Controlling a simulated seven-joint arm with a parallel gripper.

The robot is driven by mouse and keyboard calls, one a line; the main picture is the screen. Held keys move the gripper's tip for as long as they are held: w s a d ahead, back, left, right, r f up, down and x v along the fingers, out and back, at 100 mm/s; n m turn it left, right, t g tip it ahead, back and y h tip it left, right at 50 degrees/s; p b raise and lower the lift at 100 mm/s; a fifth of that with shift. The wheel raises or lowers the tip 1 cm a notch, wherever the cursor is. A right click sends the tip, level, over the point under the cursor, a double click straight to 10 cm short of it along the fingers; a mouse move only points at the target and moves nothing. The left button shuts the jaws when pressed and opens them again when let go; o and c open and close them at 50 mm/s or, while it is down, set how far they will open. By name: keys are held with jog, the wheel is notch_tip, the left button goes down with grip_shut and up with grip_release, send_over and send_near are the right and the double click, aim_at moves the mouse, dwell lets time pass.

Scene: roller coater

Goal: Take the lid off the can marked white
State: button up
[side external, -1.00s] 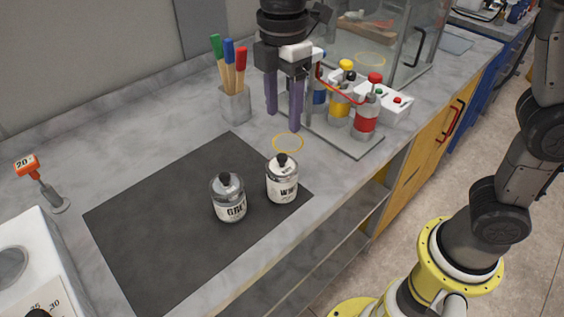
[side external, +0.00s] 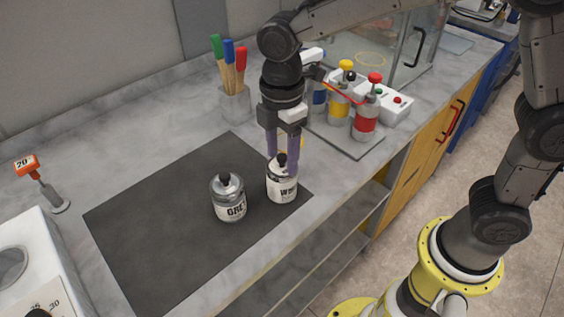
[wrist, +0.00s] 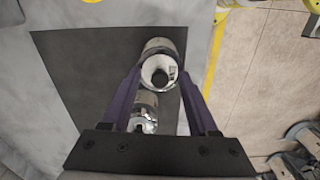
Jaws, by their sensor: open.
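The can marked white (side external: 283,188) stands upright on the dark mat (side external: 150,230), its label partly readable. Its lid with a black knob (side external: 281,159) is on top. The can also shows in the wrist view (wrist: 158,48), with the knob (wrist: 160,78) between my fingers. My gripper (side external: 283,166) is open, its purple fingers pointing down on either side of the knob at lid height. I cannot tell whether they touch the lid. The can marked grey (side external: 230,205) stands to the left with its own black-knobbed lid on; it also shows in the wrist view (wrist: 146,108).
A cup of coloured-handled tools (side external: 235,102) stands behind. An orange-topped post (side external: 43,182) stands at left. The left part of the mat is clear.

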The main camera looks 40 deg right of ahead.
grip_shut()
jog(key=shift+r, duration=0.1)
dwell(0.3)
